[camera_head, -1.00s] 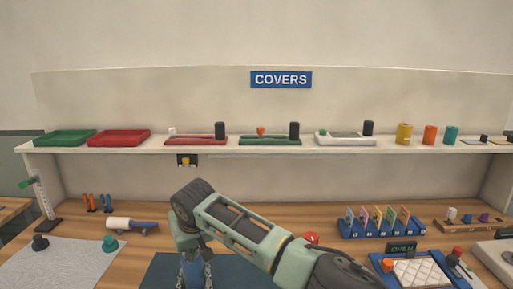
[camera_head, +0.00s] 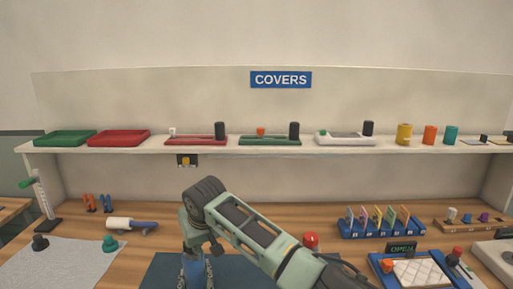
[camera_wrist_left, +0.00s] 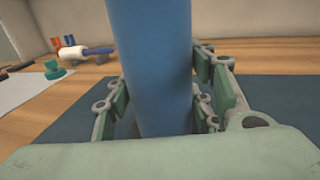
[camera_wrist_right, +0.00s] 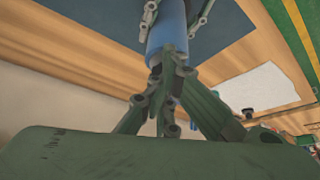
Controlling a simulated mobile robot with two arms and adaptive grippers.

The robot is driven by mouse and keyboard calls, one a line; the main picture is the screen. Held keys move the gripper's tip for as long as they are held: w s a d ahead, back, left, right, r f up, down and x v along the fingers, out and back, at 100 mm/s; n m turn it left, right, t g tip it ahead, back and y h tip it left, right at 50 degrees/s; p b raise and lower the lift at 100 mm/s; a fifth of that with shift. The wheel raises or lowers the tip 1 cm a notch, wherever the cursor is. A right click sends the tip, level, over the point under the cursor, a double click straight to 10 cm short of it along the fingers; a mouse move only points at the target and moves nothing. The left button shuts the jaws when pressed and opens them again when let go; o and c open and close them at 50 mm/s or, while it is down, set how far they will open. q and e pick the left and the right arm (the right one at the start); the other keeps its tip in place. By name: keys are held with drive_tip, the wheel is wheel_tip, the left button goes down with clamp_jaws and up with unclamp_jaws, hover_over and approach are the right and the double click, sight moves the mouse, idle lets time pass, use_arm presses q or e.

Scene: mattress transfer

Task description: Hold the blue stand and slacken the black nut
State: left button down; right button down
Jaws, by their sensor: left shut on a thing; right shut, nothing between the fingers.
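The blue stand (camera_wrist_left: 152,65) is an upright blue cylinder in the left wrist view. My left gripper (camera_wrist_left: 158,95) is shut around it, with fingers on both sides. The stand (camera_head: 194,268) shows only as a small strip at the bottom of the head view, under my right wrist. My right gripper (camera_wrist_right: 167,62) is shut with nothing between its fingers, and its tips are at the stand's end in the right wrist view. Whether they touch the stand I cannot tell. I cannot make out the black nut; the fingers may hide it.
A dark mat (camera_head: 160,270) lies under the stand. A red-topped thing (camera_head: 311,240) is beside my right arm. A blue rack (camera_head: 382,229) and a tray with a white quilted pad (camera_head: 418,272) are at the right. A grey mat (camera_head: 65,262) is at the left.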

drive_tip(key=shift+s+d+f, duration=0.1)
drive_tip(key=shift+d, duration=0.05)
idle(0.5)
wheel_tip(320, 180, up, 6)
drive_tip(key=shift+s+d, duration=0.15)
drive_tip(key=shift+d, duration=0.05)
idle(0.5)
wheel_tip(320, 180, down, 6)
drive_tip(key=s+a, duration=0.1)
drive_tip(key=a, duration=0.1)
drive_tip(key=shift+s+a, duration=0.15)
drive_tip(key=shift+a, duration=0.15)
idle(0.6)
